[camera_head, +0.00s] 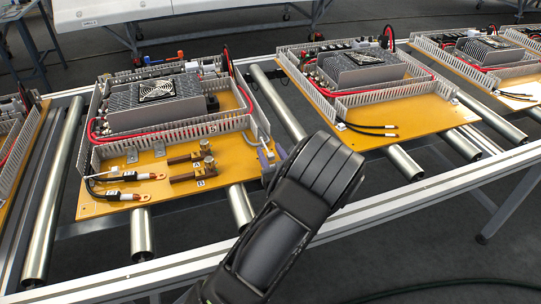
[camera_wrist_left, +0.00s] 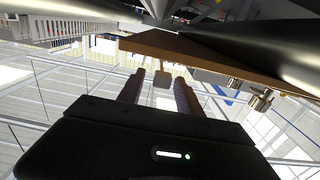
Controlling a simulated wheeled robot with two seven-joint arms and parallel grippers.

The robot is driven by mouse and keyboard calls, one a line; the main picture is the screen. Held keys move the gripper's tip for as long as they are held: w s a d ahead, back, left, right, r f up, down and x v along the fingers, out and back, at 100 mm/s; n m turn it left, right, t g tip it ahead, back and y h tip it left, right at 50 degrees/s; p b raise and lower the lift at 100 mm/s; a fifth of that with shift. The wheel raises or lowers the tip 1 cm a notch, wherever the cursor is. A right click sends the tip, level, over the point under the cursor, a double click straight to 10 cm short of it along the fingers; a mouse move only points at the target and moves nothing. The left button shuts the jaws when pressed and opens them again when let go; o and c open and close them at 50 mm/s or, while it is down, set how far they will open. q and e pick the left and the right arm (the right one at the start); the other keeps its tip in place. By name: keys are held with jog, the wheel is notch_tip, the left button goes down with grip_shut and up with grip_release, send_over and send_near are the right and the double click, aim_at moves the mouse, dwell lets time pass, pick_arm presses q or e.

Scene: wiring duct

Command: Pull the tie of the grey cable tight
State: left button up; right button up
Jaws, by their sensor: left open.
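The grey cable (camera_head: 254,127) runs down the right side of the nearest orange board and bends near its front right corner. My left gripper (camera_head: 270,158) is at that corner, beside the cable's lower end, and my wrist hides part of the place. In the left wrist view my left gripper (camera_wrist_left: 159,92) is open, its two dark fingers apart. My right gripper is not in view.
More such boards (camera_head: 420,122) stand to the right.

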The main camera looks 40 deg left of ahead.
aim_at(271, 154)
pick_arm(q)
notch_tip(271, 154, up, 9)
jog(key=shift+r+p, duration=0.1)
jog(key=shift+p, duration=0.4)
